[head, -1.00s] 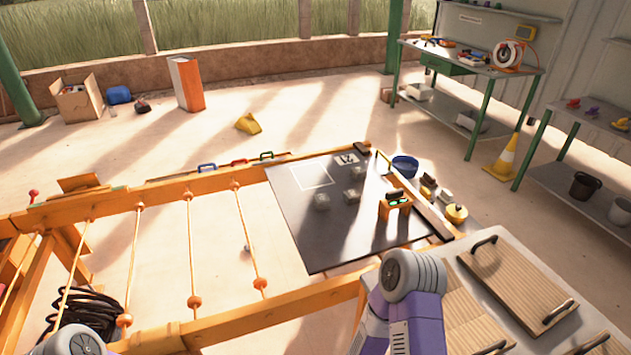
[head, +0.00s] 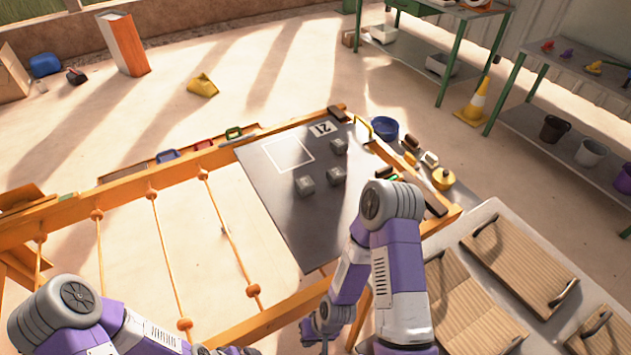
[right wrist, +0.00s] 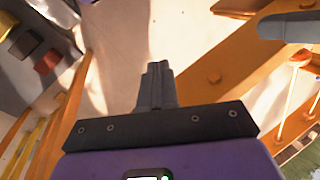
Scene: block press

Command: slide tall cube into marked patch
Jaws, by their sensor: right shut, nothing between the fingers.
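I cannot tell which is tallest. The marked patch (head: 289,153) is a white square outline at the board's back left; its inside looks empty, with the cubes to its right and front. My right gripper (right wrist: 157,72) is shut and empty in the right wrist view. In the head view it hangs low at the bottom, off the board's near side. My left arm shows at bottom left, its fingers out of frame.
An orange frame with beaded cords (head: 153,195) stands left of the board. A blue bowl (head: 384,128) and yellow pot (head: 443,179) stand to the right. A pale table with wooden panels (head: 515,265) is at front right.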

